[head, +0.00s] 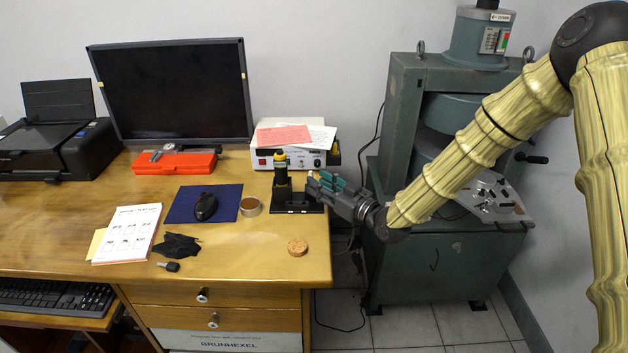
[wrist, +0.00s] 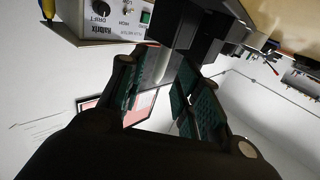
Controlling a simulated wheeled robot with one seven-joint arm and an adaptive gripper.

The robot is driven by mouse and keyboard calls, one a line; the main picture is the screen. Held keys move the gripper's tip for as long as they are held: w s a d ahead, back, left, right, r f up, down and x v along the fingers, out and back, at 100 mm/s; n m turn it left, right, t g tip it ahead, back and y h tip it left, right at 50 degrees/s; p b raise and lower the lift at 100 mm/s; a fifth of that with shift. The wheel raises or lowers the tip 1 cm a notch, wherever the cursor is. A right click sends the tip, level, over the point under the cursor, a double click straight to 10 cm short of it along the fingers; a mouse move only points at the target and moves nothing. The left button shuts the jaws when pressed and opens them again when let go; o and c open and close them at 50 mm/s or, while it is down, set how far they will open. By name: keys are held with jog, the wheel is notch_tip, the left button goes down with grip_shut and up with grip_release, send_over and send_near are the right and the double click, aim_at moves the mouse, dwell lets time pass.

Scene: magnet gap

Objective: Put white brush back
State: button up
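I cannot pick out a white brush in either view. Dark blocky shapes lie beyond the fingertips.
Behind the stand is a white instrument box (head: 290,157) with papers on top. A green machine (head: 400,130) stands right of the desk. The front right desktop is mostly clear.

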jog(key=v, duration=0.8)
jog(key=shift+s+d, duration=0.15)
jog(key=shift+d, duration=0.05)
dwell(1.1)
